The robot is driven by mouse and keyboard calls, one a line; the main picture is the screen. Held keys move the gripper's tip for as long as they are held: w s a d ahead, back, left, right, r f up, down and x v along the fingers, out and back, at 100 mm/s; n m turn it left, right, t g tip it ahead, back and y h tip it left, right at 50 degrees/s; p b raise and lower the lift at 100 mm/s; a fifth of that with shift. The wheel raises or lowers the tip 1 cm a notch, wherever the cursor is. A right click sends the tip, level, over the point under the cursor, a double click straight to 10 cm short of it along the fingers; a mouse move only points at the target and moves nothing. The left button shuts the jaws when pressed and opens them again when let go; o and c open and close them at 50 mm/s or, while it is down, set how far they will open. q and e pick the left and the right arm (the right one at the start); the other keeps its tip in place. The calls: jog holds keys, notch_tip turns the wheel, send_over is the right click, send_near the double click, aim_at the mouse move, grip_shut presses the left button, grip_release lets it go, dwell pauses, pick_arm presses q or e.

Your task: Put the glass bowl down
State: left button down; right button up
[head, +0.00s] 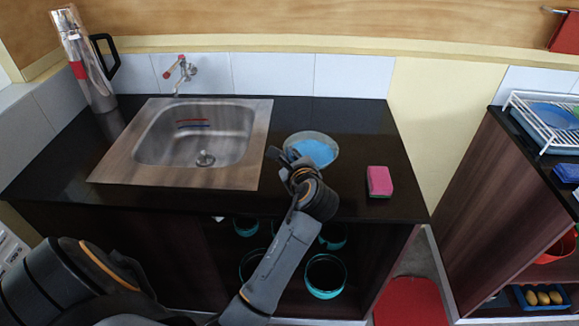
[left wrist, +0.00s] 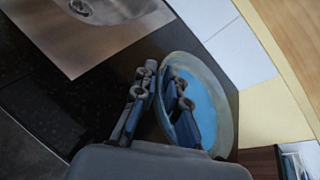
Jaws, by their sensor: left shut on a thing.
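The glass bowl (head: 329,143) is at the right of the sink on the dark counter, with something light blue inside. I cannot tell whether its base touches the counter. My left gripper (head: 292,162) is shut on the near left rim of the bowl. In the left wrist view the bowl (left wrist: 229,125) appears tilted by the camera angle, and the gripper's fingers (left wrist: 160,100) straddle its rim, one inside and one outside. The fingers hide part of the rim. My right gripper is not in view.
A metal sink (head: 235,120) with a tap (head: 180,72) lies left of the bowl. A tall flask (head: 88,65) stands at the back left. The counter behind the sponge is clear.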

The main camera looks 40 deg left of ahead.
pick_arm(q)
jog(key=w+f, duration=0.1)
jog(key=w+a+f, duration=0.1)
jog(key=f, duration=0.1)
jog(key=a+f, duration=0.1)
jog(key=shift+w+a+f, duration=0.25)
jog(key=shift+w+f, duration=0.05)
jog(key=shift+w, duration=0.1)
notch_tip(320, 180, down, 3)
jog(key=shift+w+f, duration=0.1)
jog(key=shift+f, duration=0.1)
jog(key=c, duration=1.4)
grip_release()
jog(key=shift+o, duration=0.2)
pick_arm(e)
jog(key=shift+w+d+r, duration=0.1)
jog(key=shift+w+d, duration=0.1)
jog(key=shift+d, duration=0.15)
pick_arm(q)
jog(key=v, duration=1.2)
jog(key=shift+b, duration=0.3)
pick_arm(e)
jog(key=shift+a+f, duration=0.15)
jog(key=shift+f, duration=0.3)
